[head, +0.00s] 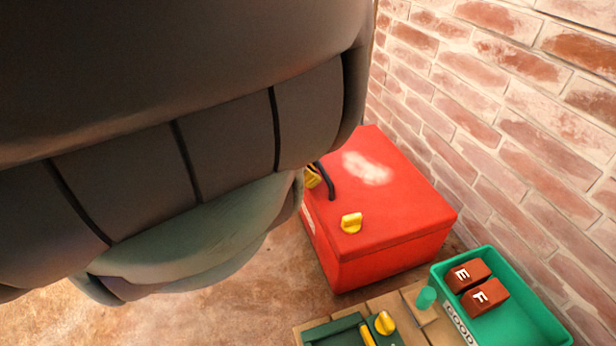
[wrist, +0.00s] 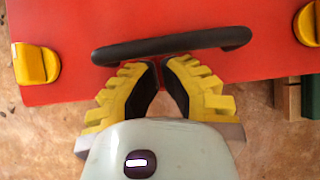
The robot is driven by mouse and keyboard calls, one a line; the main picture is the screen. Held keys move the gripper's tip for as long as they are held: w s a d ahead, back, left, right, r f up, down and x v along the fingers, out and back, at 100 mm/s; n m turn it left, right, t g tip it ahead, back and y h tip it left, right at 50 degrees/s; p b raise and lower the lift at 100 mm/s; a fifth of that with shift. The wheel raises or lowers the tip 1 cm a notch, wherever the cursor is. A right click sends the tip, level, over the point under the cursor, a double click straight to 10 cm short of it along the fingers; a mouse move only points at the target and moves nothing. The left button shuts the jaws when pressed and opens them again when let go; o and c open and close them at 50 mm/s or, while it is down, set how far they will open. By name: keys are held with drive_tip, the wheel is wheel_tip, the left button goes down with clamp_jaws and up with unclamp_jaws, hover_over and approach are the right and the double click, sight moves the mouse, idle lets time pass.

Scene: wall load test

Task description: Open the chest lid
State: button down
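The red chest (head: 350,258) stands against the brick wall with its red lid (head: 405,205) down. A black bar handle (head: 326,182) is at the lid's front edge; in the wrist view the handle (wrist: 180,43) runs across the top. My gripper (head: 312,178) is mostly hidden behind my arm in the head view. In the wrist view my gripper's yellow fingers (wrist: 160,63) have their tips drawn close together at the handle's near side. I cannot tell whether they touch it or reach under it. Yellow latches (wrist: 37,65) (wrist: 308,25) sit on either side of the handle.
A green tray (head: 535,325) holds brown blocks marked E and F (head: 487,296), right of the chest. A wooden surface (head: 315,325) with a green cylinder (head: 426,297) and a yellow knob (head: 384,322) stands in front. Brick wall (head: 480,100) bounds the right.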

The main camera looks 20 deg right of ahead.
drive_tip(key=shift+r, duration=0.2)
drive_tip(key=shift+r+p, duration=0.4)
drive_tip(key=shift+p, duration=0.35)
drive_tip(key=shift+d+r, duration=0.1)
drive_tip(key=shift+d, duration=0.1)
